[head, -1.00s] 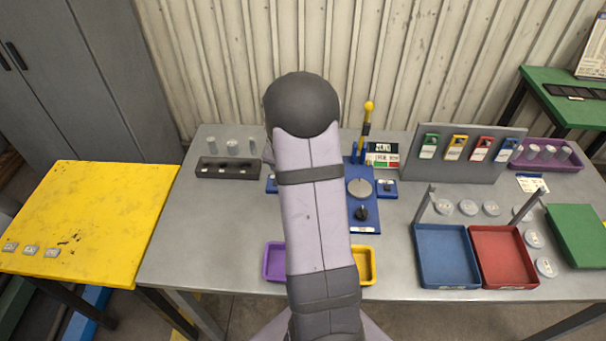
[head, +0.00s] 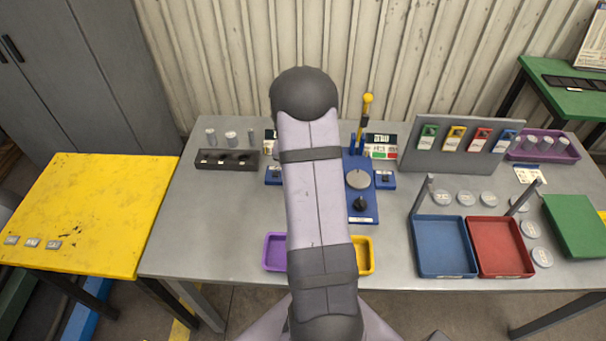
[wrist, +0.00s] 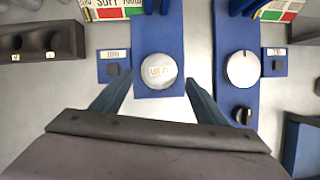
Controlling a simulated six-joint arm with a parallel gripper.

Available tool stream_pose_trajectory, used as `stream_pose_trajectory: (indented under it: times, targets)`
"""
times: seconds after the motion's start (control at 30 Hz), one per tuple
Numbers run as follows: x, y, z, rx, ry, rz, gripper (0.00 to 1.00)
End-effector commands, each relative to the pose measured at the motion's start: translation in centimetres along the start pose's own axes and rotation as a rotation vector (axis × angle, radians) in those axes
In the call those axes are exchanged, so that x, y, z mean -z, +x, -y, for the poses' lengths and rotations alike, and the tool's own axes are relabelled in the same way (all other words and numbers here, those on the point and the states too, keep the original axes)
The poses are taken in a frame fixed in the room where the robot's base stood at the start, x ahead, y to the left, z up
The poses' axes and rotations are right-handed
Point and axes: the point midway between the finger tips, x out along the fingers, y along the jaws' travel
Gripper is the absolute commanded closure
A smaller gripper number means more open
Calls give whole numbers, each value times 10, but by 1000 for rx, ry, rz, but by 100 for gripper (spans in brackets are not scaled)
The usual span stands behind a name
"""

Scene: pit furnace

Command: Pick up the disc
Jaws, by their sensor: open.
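A pale silver disc (wrist: 158,71) with dark lettering lies on a blue base plate (wrist: 170,30) in the wrist view. My gripper (wrist: 159,81) is open, with one blue finger to the left of the disc and one to the right. Nothing is held between the fingers. The fingers look higher than the disc, though the height gap is hard to judge. In the head view my arm hides the gripper and this disc.
A second blue base carries a round grey plate (head: 358,180), a black knob (head: 360,203) and a yellow-topped lever (head: 367,105). Small blue blocks flank the bases. A dark holder (head: 227,160) stands left. Blue (head: 443,273) and red (head: 505,273) trays and several discs lie right.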

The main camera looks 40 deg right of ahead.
Motion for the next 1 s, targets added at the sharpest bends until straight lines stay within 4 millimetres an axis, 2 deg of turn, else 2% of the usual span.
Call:
stream_pose_trajectory:
  times: [0.13, 0.3, 0.6, 0.67, 0.83, 0.87, 1.0]
  targets:
    - [-1, 18, -1, 0, 0, -2, 33]
    - [-1, 31, -1, 0, 0, 0, 33]
    - [-1, 34, -1, -1, 1, 0, 33]
    - [-1, 34, -1, -1, 1, 0, 45]
    - [-1, 34, -2, -1, 0, 1, 85]
    - [-2, 33, -2, -2, 1, 3, 88]
    - [-2, 33, -2, -2, 1, 3, 88]
